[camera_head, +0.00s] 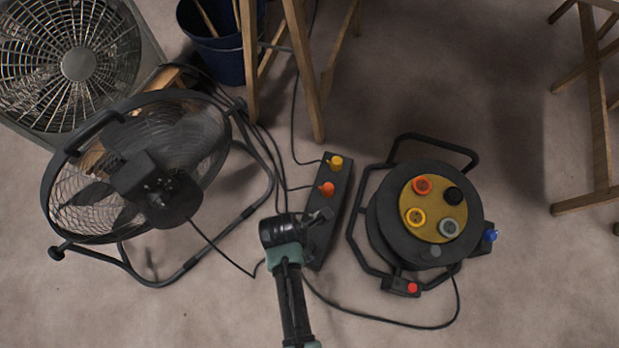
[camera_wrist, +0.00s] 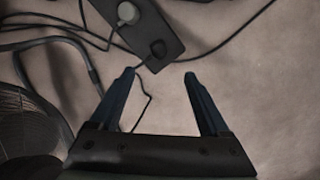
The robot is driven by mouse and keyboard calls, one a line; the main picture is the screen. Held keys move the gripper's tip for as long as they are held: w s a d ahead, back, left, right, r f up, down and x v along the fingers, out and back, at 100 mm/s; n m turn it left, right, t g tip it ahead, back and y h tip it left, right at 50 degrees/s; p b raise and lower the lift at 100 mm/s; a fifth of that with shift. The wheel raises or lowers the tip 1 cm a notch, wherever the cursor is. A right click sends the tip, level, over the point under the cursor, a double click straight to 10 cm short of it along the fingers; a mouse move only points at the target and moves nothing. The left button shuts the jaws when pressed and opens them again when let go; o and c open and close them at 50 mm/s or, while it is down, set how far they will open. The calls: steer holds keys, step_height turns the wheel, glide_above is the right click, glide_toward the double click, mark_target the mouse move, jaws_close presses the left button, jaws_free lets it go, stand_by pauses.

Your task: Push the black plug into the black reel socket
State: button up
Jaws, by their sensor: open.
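The black plug (camera_wrist: 158,48) sits at the near end of a dark power strip (camera_wrist: 172,33) in the wrist view, with a thin cord leaving it. My gripper (camera_wrist: 159,74) is open and empty, its two fingers apart just short of that end of the strip. In the head view, my gripper (camera_head: 321,214) is over the lower part of the strip (camera_head: 341,195), and the black plug cannot be made out there.
The strip also holds a yellow plug (camera_head: 336,162), an orange plug (camera_head: 327,188) and a grey plug (camera_wrist: 127,12). The reel has orange, yellow and grey sockets. A fan (camera_head: 150,180) stands left. Wooden trestle legs (camera_head: 310,90) and a blue bucket (camera_head: 215,50) are behind. Cords cross the floor.

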steer(key=f+b, duration=0.1)
steer(key=f, duration=0.1)
steer(key=f+b, duration=0.2)
steer(key=f, duration=0.1)
steer(key=d+f+b, duration=0.1)
steer(key=f+b, duration=0.1)
steer(key=shift+w+f, duration=0.3)
steer(key=f+b, duration=0.5)
steer(key=shift+w+d+f, duration=0.1)
steer(key=shift+w+d, duration=0.15)
steer(key=shift+d, duration=0.15)
jaws_close()
